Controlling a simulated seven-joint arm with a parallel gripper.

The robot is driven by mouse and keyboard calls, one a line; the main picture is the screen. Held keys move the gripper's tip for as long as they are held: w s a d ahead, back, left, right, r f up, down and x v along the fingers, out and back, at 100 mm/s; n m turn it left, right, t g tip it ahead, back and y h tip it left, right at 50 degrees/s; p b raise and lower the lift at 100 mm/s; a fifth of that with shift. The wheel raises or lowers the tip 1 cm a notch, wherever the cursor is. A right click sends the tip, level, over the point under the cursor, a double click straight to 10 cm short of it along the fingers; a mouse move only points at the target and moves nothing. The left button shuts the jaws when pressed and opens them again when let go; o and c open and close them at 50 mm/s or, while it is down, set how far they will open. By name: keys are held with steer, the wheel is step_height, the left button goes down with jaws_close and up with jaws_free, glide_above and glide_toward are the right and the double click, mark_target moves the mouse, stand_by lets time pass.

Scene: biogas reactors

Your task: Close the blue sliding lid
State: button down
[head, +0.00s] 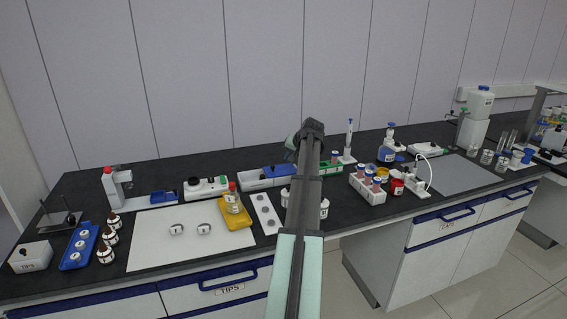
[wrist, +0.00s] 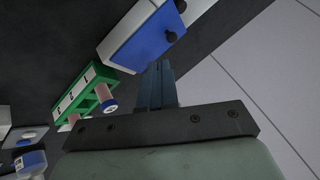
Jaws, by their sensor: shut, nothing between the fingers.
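The blue sliding lid (head: 280,170) covers the right part of a long white box (head: 251,184) at the back of the bench. The box's left part is uncovered. In the wrist view the lid (wrist: 147,45) shows dark knobs on it, with the white box wall (wrist: 118,36) beside it. My gripper (wrist: 159,66) is shut and empty, its fingertips close to the lid's near edge; I cannot tell whether they touch. In the head view my gripper (head: 292,143) is above and right of the lid, partly hidden by my arm.
A white device (head: 206,187) is left of the box, and a yellow tray (head: 236,220) with a bottle is in front. A white mat (head: 170,250) leaves free room at the left front.

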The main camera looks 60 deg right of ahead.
glide_toward(276, 170)
steer(key=x, duration=0.5)
steer(key=shift+f, duration=0.1)
steer(key=shift+a, duration=0.1)
steer(key=w+a, duration=0.8)
steer(key=shift+w+a, duration=0.35)
steer(key=shift+a, duration=0.15)
steer(key=shift+s+a+r, duration=0.1)
steer(key=shift+s+r, duration=0.05)
steer(key=shift+r, duration=0.25)
steer(key=v, duration=0.9)
steer(key=shift+s+d, duration=0.25)
steer(key=shift+s, duration=0.05)
